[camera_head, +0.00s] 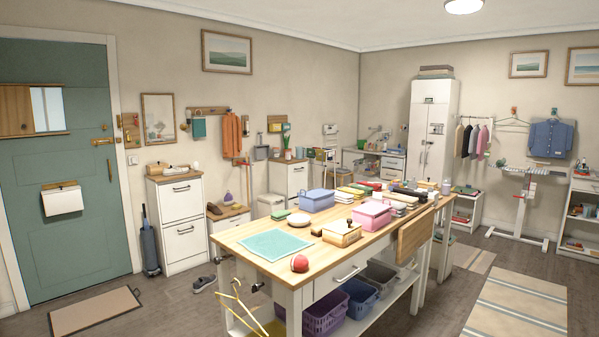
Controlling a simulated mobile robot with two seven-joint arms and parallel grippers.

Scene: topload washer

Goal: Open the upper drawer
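A white two-drawer cabinet (180,215) stands against the left wall by the green door. Its upper drawer (182,198) has a dark handle and looks shut; its lower drawer (185,244) also looks shut. Another white cabinet (297,182) with a dark handle near its top stands further back. The wooden-topped table (225,240) in front has a shut white drawer (343,277) under its edge. I cannot tell which drawer the task names. Neither of my grippers is in view.
A grey-blue upright vacuum (149,245) stands just left of the two-drawer cabinet. Shoes (204,284) lie on the floor before it. A doormat (95,310) lies by the door (75,210). A yellow hanger (240,305) hangs at the table's left end. Bare floor shows between door and table.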

